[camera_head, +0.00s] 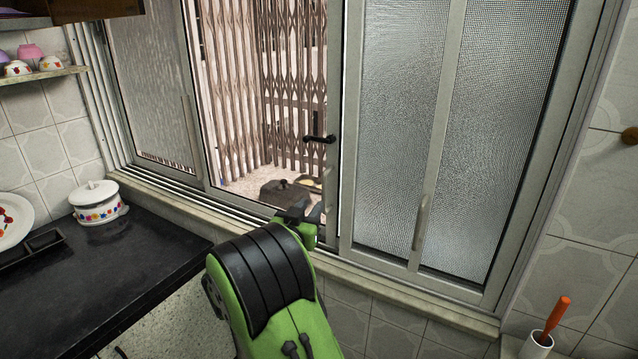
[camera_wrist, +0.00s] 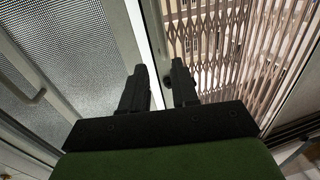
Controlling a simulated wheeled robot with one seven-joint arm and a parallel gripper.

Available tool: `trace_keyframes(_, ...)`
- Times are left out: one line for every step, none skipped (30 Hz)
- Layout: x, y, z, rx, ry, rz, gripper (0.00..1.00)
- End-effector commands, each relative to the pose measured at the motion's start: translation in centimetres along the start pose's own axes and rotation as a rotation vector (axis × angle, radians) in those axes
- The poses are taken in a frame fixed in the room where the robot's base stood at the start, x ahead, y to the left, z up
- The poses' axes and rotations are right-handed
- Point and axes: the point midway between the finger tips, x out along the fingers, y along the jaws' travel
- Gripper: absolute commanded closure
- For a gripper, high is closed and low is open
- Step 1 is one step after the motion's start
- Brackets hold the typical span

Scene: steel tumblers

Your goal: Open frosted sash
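The frosted sash (camera_head: 397,130) fills the right part of the window, with frosted panes in a pale metal frame. A slim pull handle (camera_head: 421,222) is on its middle upright. Frosted glass also shows at the left in the wrist view (camera_wrist: 70,65). My gripper (camera_head: 306,212) is low in front of the upright beside the sash's left edge, below a black latch handle (camera_head: 319,139). In the wrist view, my gripper's two fingers (camera_wrist: 158,88) are apart. A pale upright edge shows behind the gap between them. I cannot tell whether they touch the frame.
A folding metal grille (camera_head: 290,90) stands outside the opening. A black counter (camera_head: 110,270) with a lidded white pot (camera_head: 97,201) is at the left. A shelf (camera_head: 45,75) holds cups. An orange-handled brush (camera_head: 558,318) stands in a white holder at the lower right.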

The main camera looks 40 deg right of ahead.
Motion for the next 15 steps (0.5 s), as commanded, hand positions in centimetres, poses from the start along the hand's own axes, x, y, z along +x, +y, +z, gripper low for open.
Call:
trace_keyframes(1.4, 0.2, -0.4, 0.000, 0.001, 0.005, 0.71)
trace_keyframes(2.2, 0.2, -0.4, 0.000, 0.000, 0.006, 0.71)
trace_keyframes(3.2, 0.2, -0.4, 0.000, -0.001, 0.005, 0.71)
trace_keyframes(4.0, 0.2, -0.4, -0.001, 0.000, 0.005, 0.71)
trace_keyframes(4.8, 0.2, -0.4, 0.001, -0.001, 0.005, 0.71)
trace_keyframes(5.8, 0.2, -0.4, 0.001, -0.001, 0.005, 0.71)
trace_keyframes(6.5, 0.2, -0.4, -0.001, 0.000, 0.004, 0.71)
trace_keyframes(7.2, 0.2, -0.4, 0.001, 0.000, 0.004, 0.71)
trace_keyframes(8.1, 0.1, -0.3, 0.000, -0.001, 0.003, 0.71)
trace_keyframes(8.8, 0.1, -0.4, 0.000, 0.000, 0.003, 0.71)
trace_keyframes(9.3, 0.1, -0.3, 0.000, -0.001, 0.002, 0.71)
trace_keyframes(10.0, 0.1, -0.3, 0.000, -0.002, 0.002, 0.71)
trace_keyframes(10.4, 0.1, -0.2, 0.000, -0.001, 0.002, 0.71)
trace_keyframes(10.8, 0.1, -0.2, 0.000, -0.002, 0.001, 0.71)
trace_keyframes(11.1, 0.0, -0.2, 0.000, -0.002, 0.000, 0.71)
